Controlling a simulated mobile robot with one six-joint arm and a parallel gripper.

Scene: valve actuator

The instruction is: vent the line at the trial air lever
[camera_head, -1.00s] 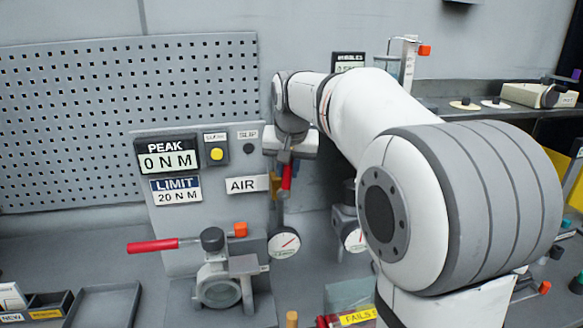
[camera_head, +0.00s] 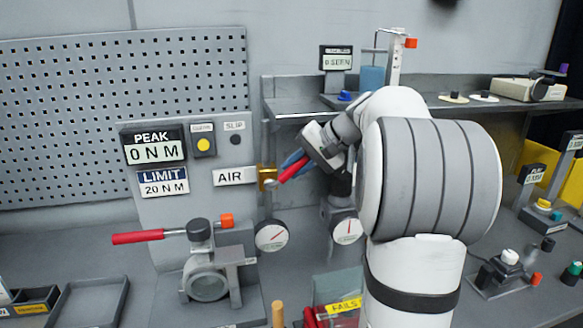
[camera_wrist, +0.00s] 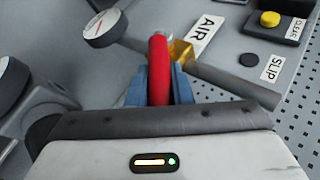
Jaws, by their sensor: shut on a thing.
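The trial air lever has a red handle (camera_head: 293,168) on a brass valve body (camera_head: 267,177), right of the AIR label (camera_head: 234,176). The handle slants up and to the right from the valve. My gripper (camera_head: 298,160) is shut on the red handle from the right. In the wrist view the handle (camera_wrist: 158,62) stands between the blue fingers, with the brass body (camera_wrist: 181,52) just beyond. A round gauge (camera_head: 271,236) with a red needle sits below the valve; its reading is too small to tell.
The panel display (camera_head: 154,147) reads PEAK 0 N M. Another red-handled lever (camera_head: 138,237) lies level on a clamped valve (camera_head: 208,283) at lower left. A second gauge (camera_head: 347,230) stands close below my arm. A FAILS bin (camera_head: 340,303) is in front.

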